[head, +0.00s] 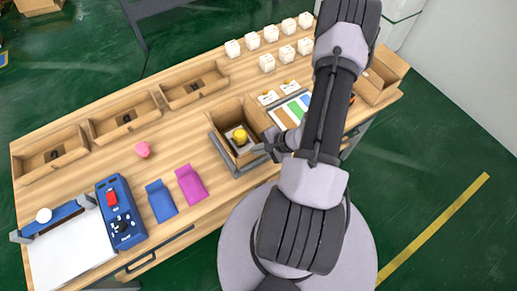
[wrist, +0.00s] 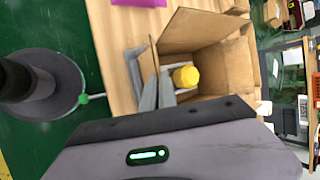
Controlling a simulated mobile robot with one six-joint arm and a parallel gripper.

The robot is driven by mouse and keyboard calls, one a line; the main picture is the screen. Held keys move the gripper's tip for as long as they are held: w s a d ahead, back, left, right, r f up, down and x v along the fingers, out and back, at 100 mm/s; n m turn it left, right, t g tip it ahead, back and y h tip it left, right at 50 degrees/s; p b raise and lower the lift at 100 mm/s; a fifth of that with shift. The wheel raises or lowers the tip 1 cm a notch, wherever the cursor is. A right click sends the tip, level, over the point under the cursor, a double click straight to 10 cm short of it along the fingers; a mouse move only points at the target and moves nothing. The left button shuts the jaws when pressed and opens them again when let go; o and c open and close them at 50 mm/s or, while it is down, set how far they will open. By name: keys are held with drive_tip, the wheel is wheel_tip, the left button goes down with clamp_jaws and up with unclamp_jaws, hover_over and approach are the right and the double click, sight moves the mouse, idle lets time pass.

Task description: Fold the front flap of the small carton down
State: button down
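The small carton (head: 225,115) is an open brown cardboard box near the middle of the table, with a yellow-topped item (head: 240,136) inside. The wrist view also shows the carton (wrist: 232,68) and the yellow top (wrist: 185,77). A thin upright cardboard panel, seems to be the front flap (wrist: 154,58), stands nearly edge-on at the carton's near side. My gripper (head: 268,146) is at the carton's front right side. In the wrist view its grey fingers (wrist: 159,88) are close together beside this panel. Whether they touch or pinch it is unclear.
The carton stands in a grey metal frame (head: 238,172). Brown bins (head: 125,118) line the back left. White boxes (head: 270,34) stand at the back right. Pink (head: 191,184) and blue (head: 161,200) bags and a control box (head: 121,212) lie at the front left. Another open carton (head: 383,75) stands right.

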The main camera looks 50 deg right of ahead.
drive_tip(key=g+p, duration=0.1)
drive_tip(key=p, duration=0.1)
drive_tip(key=w+r+g+p, duration=0.1)
drive_tip(key=p, duration=0.1)
drive_tip(key=shift+w+d+r+m+g, duration=0.2)
drive_tip(key=shift+r+m+g, duration=0.1)
drive_tip(key=shift+g, duration=0.1)
drive_tip(key=g+p, duration=0.1)
drive_tip(key=p, duration=0.2)
drive_tip(key=shift+w+r+y+p, duration=0.1)
drive_tip(key=shift+w+y+p, duration=0.2)
drive_tip(key=shift+w+p, duration=0.05)
drive_tip(key=shift+w+d+g+p, duration=0.15)
drive_tip(key=shift+w+g+p, duration=0.1)
drive_tip(key=shift+g+p, duration=0.45)
drive_tip(key=w+f+m+g+y+b, duration=0.1)
drive_tip(key=g+b, duration=0.2)
drive_tip(key=b, duration=0.3)
drive_tip(key=w+f+m+g+y+b, duration=0.1)
drive_tip(key=w+g+b, duration=0.1)
drive_tip(key=b, duration=0.4)
drive_tip(key=w+d+f+m+g+y+b, duration=0.1)
drive_tip(key=g+b, duration=0.4)
drive_tip(key=b, duration=0.1)
drive_tip(key=shift+w+f, duration=0.15)
drive_tip(key=shift+w, duration=0.05)
drive_tip(key=shift+y+b, duration=0.3)
